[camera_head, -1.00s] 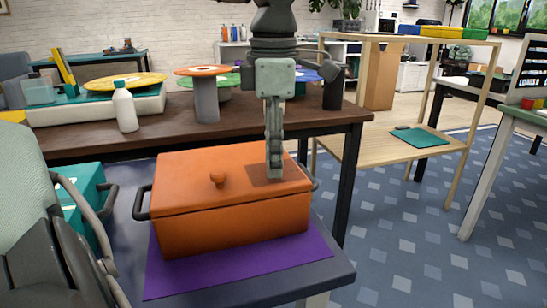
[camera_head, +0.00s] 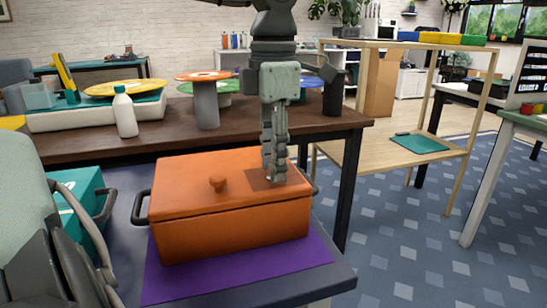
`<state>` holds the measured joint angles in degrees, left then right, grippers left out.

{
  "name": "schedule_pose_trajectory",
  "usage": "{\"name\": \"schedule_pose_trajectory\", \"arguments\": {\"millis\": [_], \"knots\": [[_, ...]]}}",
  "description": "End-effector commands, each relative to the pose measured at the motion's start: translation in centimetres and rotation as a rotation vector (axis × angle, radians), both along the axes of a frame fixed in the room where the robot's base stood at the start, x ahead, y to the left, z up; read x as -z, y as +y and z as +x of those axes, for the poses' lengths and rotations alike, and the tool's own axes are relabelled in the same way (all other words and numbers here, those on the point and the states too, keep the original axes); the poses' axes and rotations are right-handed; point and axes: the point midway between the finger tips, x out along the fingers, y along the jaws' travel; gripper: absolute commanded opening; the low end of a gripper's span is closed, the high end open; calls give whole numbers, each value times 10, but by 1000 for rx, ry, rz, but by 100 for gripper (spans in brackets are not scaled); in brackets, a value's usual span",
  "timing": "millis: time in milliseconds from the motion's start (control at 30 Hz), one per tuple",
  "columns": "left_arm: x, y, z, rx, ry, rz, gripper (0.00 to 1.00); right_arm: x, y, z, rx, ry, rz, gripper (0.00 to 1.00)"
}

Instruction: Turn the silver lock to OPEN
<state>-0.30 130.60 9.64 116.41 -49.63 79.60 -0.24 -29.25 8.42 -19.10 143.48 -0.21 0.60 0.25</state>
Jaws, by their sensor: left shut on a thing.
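No OPEN marking can be read. My right gripper is not in view.
Behind the box, a brown table (camera_head: 170,138) holds a white bottle (camera_head: 124,115), coloured discs and a grey stand. A teal box (camera_head: 73,218) is at the left. A wooden shelf (camera_head: 385,150) stands at the right, with free patterned floor in front.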

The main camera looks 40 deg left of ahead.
Motion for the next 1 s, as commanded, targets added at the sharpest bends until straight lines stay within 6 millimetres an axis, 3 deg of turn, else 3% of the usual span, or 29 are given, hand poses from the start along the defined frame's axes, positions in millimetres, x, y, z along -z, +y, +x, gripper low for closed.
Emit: {"name": "schedule_pose_trajectory", "arguments": {"millis": [33,200,567,667,1000], "knots": [[0,0,0,-2,-1,0,34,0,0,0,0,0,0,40],[0,0,0,-1,-1,0,53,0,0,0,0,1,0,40],[-6,0,1,-1,-1,0,53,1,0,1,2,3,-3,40],[-19,0,1,-1,-5,2,53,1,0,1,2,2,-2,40],[-89,0,1,-2,-4,1,53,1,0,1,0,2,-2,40]]}}
